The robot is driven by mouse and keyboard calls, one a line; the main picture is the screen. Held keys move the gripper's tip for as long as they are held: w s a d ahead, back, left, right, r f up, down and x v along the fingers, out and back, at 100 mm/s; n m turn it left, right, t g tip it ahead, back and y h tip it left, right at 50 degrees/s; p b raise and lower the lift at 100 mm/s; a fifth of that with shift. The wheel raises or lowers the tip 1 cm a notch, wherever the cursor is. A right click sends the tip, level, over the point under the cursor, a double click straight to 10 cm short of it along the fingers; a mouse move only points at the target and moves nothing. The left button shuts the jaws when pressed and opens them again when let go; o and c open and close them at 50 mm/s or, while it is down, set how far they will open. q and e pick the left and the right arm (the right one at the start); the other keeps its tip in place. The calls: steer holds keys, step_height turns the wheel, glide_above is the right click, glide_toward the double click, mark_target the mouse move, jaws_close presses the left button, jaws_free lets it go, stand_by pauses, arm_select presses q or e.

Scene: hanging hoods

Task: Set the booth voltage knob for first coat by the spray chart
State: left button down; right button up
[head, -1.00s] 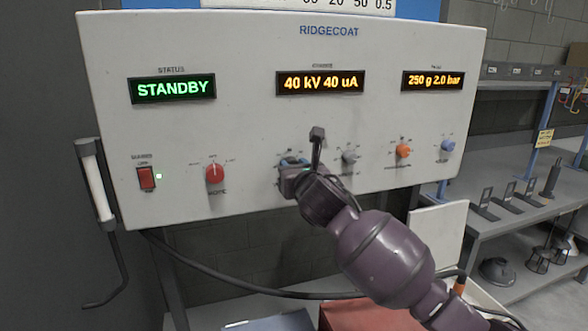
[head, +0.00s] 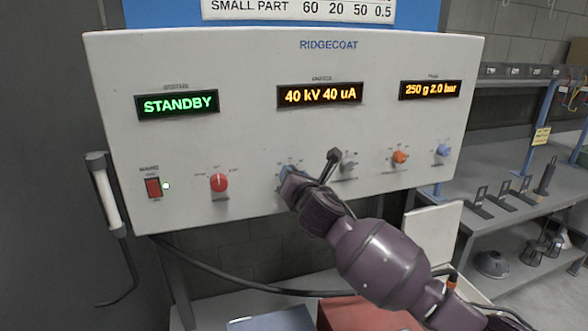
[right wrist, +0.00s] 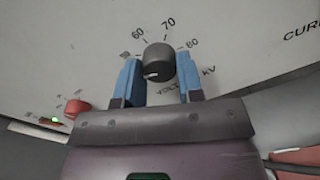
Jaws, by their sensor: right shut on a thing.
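The voltage knob (right wrist: 158,58) is a dark round knob with a white mark at its lower edge. Scale numbers 60, 70 and 80 show around it. My right gripper (right wrist: 157,72) has its blue fingers shut on the knob's two sides. In the head view this gripper (head: 288,174) covers the knob on the panel. The charge display (head: 319,95) reads 40 kV 40 uA. The spray chart (head: 298,9) is cut off at the top; its lowest row reads SMALL PART 60 20 50 0.5. My left gripper is not in view.
The status display (head: 178,104) reads STANDBY, and the third display (head: 430,90) reads 250 g 2.0 bar. A red knob (head: 219,183) is left of my gripper; grey (head: 348,164), orange (head: 400,158) and blue (head: 443,150) knobs are right. A lit green lamp (head: 166,185) is beside the red switch (head: 153,187).

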steer(key=m+p, duration=0.1)
steer(key=m, duration=2.3)
steer(key=shift+r, duration=0.1)
steer(key=shift+m, duration=0.4)
steer(key=o, duration=0.9)
steer(key=b+v, duration=0.1)
steer(key=v, duration=0.9)
steer(key=shift+s+d+r, duration=0.1)
steer(key=shift+s, duration=0.3)
